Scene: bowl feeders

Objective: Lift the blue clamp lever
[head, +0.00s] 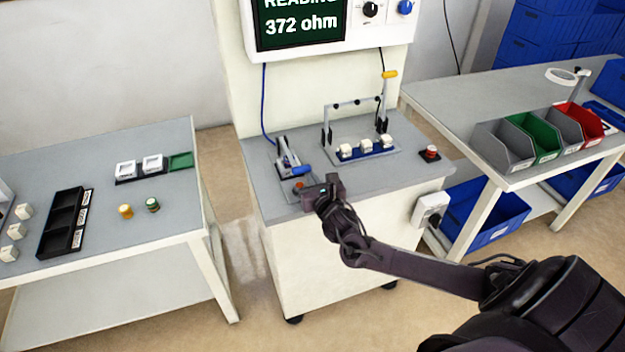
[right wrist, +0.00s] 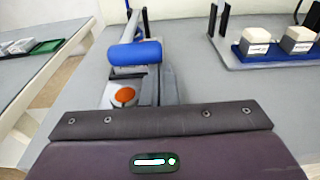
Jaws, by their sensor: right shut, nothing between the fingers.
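The blue clamp lever (head: 302,169) is part of a small grey clamp fixture (head: 284,158) at the left of the middle bench. Its blue handle also shows in the right wrist view (right wrist: 134,53), lying crosswise at the end of a grey arm. An orange disc (right wrist: 124,96) sits just below the handle there. My right gripper (head: 322,190) is shut and empty, close to the front right of the handle. I see no contact with the handle. My left gripper is not in view.
A grey frame (head: 353,103) with a yellow handle stands behind a blue strip holding white blocks (head: 366,149). A red button (head: 430,153) sits at the right. A meter (head: 300,24) hangs above. The bench front edge lies under my right gripper.

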